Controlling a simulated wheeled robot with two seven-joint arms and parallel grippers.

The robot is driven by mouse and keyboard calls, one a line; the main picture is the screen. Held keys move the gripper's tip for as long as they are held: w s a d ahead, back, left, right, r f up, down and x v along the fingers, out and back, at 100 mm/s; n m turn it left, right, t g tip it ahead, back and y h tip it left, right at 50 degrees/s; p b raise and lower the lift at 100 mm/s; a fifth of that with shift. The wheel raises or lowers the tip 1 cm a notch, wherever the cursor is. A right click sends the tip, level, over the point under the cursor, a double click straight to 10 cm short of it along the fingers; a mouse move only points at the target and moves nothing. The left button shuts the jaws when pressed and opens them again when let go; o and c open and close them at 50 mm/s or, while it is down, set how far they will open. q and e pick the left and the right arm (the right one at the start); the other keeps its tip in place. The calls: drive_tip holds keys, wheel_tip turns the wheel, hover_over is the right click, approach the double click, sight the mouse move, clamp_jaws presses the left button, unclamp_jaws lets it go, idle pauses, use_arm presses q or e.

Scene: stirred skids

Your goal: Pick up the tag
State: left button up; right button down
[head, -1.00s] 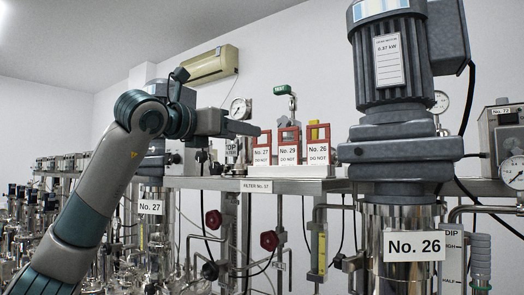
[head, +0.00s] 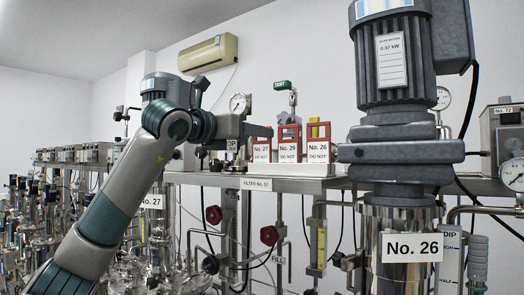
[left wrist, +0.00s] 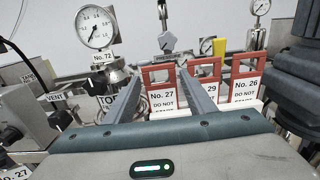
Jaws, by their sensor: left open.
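Three red-framed tags with white "DO NOT" labels stand upright in a row on a white holder (head: 300,170) on the metal shelf: No. 27 (head: 262,154), No. 29 (head: 288,150) and No. 26 (head: 318,148). My left gripper (head: 262,132) is open, just left of and near the top of tag No. 27. In the left wrist view its fingers (left wrist: 160,76) point toward the row, with tag No. 27 (left wrist: 163,101) showing between them. The right finger partly covers tag No. 29 (left wrist: 208,92). Whether the fingers reach around No. 27 I cannot tell. My right gripper is not in view.
A large grey motor (head: 395,75) on the No. 26 vessel stands close right of the tags. A pressure gauge (head: 240,104) rises behind my gripper; another gauge (left wrist: 95,25) shows in the left wrist view. Pipes and red valve knobs (head: 269,235) sit below the shelf (head: 225,181).

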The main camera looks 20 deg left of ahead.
sight(262, 149)
use_arm(q)
drive_tip(key=p+x, duration=0.1)
drive_tip(key=x, duration=0.1)
drive_tip(key=p+x, duration=0.1)
drive_tip(key=shift+w+f+p, duration=0.3)
drive_tip(key=shift+w, duration=0.1)
drive_tip(key=shift+w+d+f, duration=0.2)
drive_tip(key=shift+w+d, duration=0.05)
drive_tip(key=shift+w, duration=0.1)
drive_tip(key=shift+a, duration=0.1)
drive_tip(key=c, duration=0.7)
